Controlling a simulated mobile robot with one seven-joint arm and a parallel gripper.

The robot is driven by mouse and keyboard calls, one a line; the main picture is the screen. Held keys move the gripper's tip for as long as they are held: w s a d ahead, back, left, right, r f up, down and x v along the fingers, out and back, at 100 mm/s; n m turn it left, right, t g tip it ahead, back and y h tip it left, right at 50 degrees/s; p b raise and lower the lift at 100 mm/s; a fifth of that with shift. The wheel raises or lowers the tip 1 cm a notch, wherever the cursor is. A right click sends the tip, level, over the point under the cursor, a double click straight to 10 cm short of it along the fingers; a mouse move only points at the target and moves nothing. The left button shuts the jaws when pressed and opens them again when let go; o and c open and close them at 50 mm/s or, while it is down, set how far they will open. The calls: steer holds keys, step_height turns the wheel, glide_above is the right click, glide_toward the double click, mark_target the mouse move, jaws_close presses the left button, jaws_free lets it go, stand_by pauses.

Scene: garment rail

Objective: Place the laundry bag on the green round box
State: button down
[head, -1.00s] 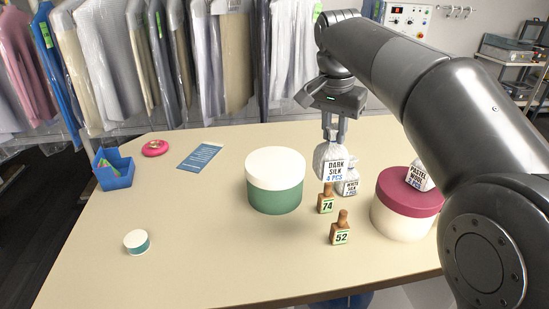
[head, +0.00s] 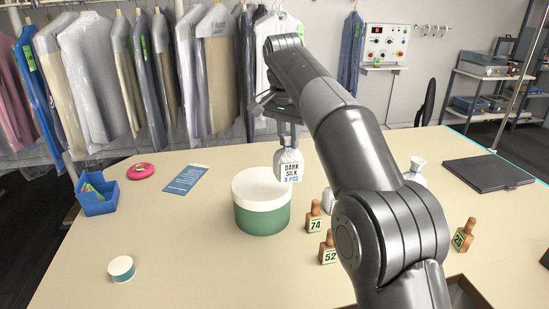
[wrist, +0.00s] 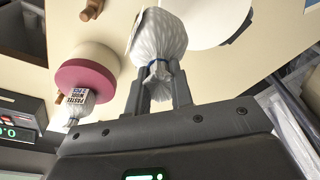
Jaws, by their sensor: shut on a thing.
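My gripper (head: 287,136) is shut on the neck of a white laundry bag (head: 289,166) labelled DARK SILK. The bag hangs upright in the air. The green round box (head: 262,222) with a white lid stands on the table. In the head view the bag overlaps the right back edge of that lid; I cannot tell how high above it the bag is. In the wrist view the bag (wrist: 160,42) shows between the fingers (wrist: 160,90), with a white lid (wrist: 205,18) just right of it.
Number stamps (head: 314,218) stand right of the green box. Another white bag (head: 415,172) is partly hidden by my arm. A box with a crimson lid (wrist: 85,78) bears a PASTEL WOOL bag. A blue bin (head: 97,196) and small round tin (head: 121,268) are at left.

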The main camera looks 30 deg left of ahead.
mark_target(275, 151)
steer(key=a+f, duration=0.2)
steer(key=a, duration=0.1)
steer(key=shift+s+a+f, duration=0.1)
steer(key=shift+s+a, duration=0.05)
steer(key=shift+s, duration=0.25)
steer(key=shift+f, duration=1.9)
steer(key=shift+f, duration=0.1)
steer(key=c, duration=1.3)
jaws_free()
steer(key=r, duration=0.4)
steer(key=s+r, duration=0.1)
steer(key=r, duration=0.2)
steer(key=shift+r, duration=0.35)
